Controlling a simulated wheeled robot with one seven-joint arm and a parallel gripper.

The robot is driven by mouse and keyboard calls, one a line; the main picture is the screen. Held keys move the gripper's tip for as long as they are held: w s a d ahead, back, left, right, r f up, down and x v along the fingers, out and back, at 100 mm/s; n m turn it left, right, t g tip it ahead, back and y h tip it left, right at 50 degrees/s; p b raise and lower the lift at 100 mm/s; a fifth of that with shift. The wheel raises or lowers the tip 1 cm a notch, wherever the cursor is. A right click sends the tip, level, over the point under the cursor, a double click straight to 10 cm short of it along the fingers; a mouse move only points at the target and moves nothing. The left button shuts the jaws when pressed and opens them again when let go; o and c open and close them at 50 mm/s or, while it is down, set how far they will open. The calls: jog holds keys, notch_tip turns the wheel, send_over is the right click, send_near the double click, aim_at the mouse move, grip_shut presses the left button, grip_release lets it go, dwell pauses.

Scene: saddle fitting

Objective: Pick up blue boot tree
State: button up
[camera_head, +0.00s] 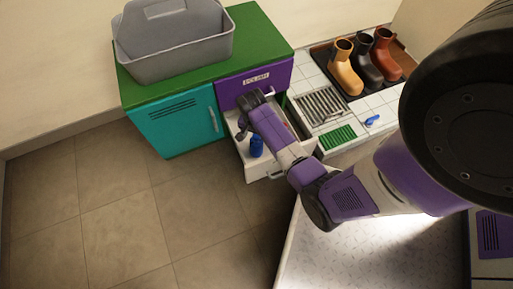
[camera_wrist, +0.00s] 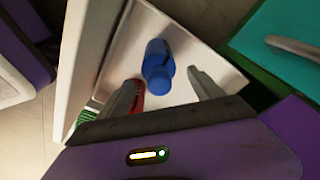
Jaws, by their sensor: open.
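The blue boot tree (camera_head: 256,146) appears to be the blue piece standing in the open drawer (camera_head: 262,171) under the purple front. It has a narrower top and a dark slit in the wrist view (camera_wrist: 157,66). My gripper (camera_head: 250,98) is over the drawer, its hand pointing down into it. In the wrist view, my gripper (camera_wrist: 162,79) is open, with one finger to each side of the blue piece and a gap to the right finger. No grip on it shows. A red item (camera_wrist: 137,87) lies beside the left finger, partly hidden.
A teal cabinet door (camera_head: 172,125) is left of the drawer. A grey caddy (camera_head: 175,45) stands on the green top. The tiled counter at right holds several boots (camera_head: 345,72), a metal grate (camera_head: 320,105), a green mat (camera_head: 338,138) and a small blue item (camera_head: 372,120).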

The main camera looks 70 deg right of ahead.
aim_at(256, 144)
notch_tip(256, 144, down, 3)
jog(key=shift+d+b, duration=0.1)
jog(key=shift+b, duration=0.55)
jog(key=shift+r, duration=0.1)
grip_shut()
